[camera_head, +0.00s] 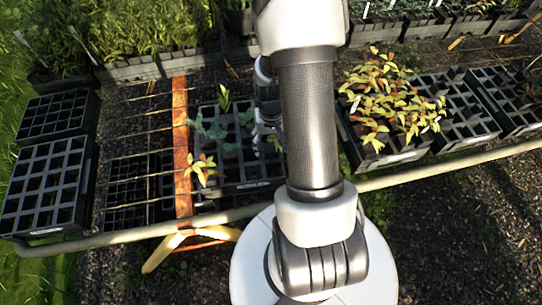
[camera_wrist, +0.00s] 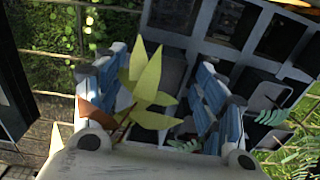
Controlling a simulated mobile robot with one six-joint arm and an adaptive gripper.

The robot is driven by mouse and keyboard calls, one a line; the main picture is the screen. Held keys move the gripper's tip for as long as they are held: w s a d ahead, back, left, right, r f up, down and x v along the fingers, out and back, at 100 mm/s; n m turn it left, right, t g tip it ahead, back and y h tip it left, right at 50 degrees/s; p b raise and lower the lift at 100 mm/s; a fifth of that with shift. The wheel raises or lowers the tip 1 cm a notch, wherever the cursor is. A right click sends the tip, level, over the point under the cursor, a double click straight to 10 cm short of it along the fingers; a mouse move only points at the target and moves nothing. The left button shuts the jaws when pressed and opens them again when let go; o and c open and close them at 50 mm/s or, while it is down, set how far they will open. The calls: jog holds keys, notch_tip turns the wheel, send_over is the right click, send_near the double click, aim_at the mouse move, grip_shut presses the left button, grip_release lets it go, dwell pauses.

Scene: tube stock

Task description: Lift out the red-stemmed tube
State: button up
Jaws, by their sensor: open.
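My gripper (camera_wrist: 163,75) is open in the wrist view, with a blue-padded finger on each side. A plant with pointed yellow-green leaves (camera_wrist: 148,75) shows between the fingers, and its leaves overlap the left finger. A reddish-brown piece (camera_wrist: 97,113) shows low at left; I cannot tell whether it is a stem or a leaf. In the head view my gripper (camera_head: 265,130) is partly hidden by my arm, over the right part of a black tube crate (camera_head: 245,185). That crate holds a green-leaved plant (camera_head: 224,98), a blue-green plant (camera_head: 212,130) and a yellow-orange plant (camera_head: 199,169). No red stem shows clearly.
Empty black crates (camera_head: 45,185) stand at the left. A crowded yellow-leaved plant group (camera_head: 385,95) stands right of my arm, with more crates (camera_head: 455,110) beyond. A wooden bar (camera_head: 181,145) and a front rail (camera_head: 130,233) border the crate. Blue-green fronds (camera_wrist: 272,118) lie right of my gripper.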

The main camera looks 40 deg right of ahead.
jog(key=shift+f, duration=0.8)
jog(key=shift+r, duration=0.1)
jog(key=shift+c, duration=0.2)
grip_shut()
